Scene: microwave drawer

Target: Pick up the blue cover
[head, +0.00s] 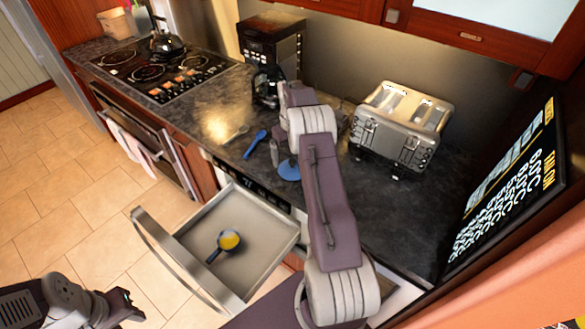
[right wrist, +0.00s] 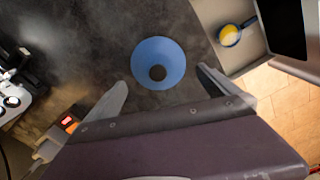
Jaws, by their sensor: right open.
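The blue cover (right wrist: 158,52) is a round blue disc with a dark round middle, lying on the dark counter. In the head view the blue cover (head: 289,171) is partly hidden by my right arm. My right gripper (right wrist: 163,80) is open and empty, and in the right wrist view the cover appears between and just beyond its fingertips. I cannot tell the exact gap between fingers and cover. My left gripper (head: 128,307) is at the lower left of the head view, away from the cover; its jaw opening is unclear.
An open drawer (head: 264,210) below the counter holds a small blue pan (head: 228,240) with yellow contents. A blue utensil (head: 255,143) lies left of the cover. A coffee maker (head: 270,45) and toaster (head: 400,125) stand behind. A stove (head: 155,70) with a kettle is further left.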

